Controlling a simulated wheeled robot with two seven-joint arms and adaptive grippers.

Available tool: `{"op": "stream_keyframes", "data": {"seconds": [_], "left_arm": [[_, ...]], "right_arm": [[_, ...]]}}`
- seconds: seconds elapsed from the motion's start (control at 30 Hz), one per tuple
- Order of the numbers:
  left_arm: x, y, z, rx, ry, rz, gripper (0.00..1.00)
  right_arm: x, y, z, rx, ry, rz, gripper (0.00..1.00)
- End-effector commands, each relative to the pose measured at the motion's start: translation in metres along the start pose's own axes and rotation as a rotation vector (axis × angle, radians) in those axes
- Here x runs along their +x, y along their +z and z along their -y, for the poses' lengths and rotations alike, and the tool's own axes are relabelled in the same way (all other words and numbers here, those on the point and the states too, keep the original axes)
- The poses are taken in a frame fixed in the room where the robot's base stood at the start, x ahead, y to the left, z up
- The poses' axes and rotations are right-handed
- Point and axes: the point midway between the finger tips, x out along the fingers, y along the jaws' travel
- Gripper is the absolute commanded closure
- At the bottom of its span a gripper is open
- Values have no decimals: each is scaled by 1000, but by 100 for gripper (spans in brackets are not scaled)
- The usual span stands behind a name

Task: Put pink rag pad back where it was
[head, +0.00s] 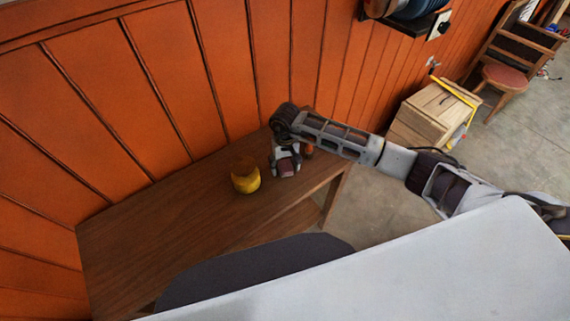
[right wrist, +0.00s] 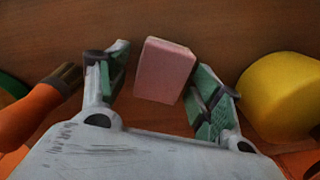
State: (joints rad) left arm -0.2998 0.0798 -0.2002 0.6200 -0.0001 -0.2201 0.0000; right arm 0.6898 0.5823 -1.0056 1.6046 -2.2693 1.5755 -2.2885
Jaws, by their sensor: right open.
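The pink rag pad (right wrist: 165,70) is a small pink block on the brown wooden table (head: 170,225). In the right wrist view it lies between the fingertips of my right gripper (right wrist: 160,85), closer to the right finger. I cannot tell whether that finger touches it. My right gripper (head: 285,172) is open, with green finger pads, and points down over the table in the head view. The pad (head: 287,167) shows there partly hidden between the fingers. My left gripper is not in view.
A yellow cup-like object (head: 246,178) stands left of the gripper; it shows close to the right finger in the wrist view (right wrist: 290,95). An orange-handled brush (right wrist: 40,112) lies by the left finger. An orange panelled wall (head: 175,80) rises behind. The table's left part is clear.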

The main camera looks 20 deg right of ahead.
Motion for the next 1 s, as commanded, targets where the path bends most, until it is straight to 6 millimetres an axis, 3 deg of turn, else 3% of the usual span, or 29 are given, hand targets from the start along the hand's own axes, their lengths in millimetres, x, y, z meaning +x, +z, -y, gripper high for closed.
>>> {"op": "stream_keyframes", "data": {"seconds": [1.0], "left_arm": [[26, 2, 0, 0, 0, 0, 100]], "right_arm": [[-112, -1, 0, -1, -1, -2, 35]]}}
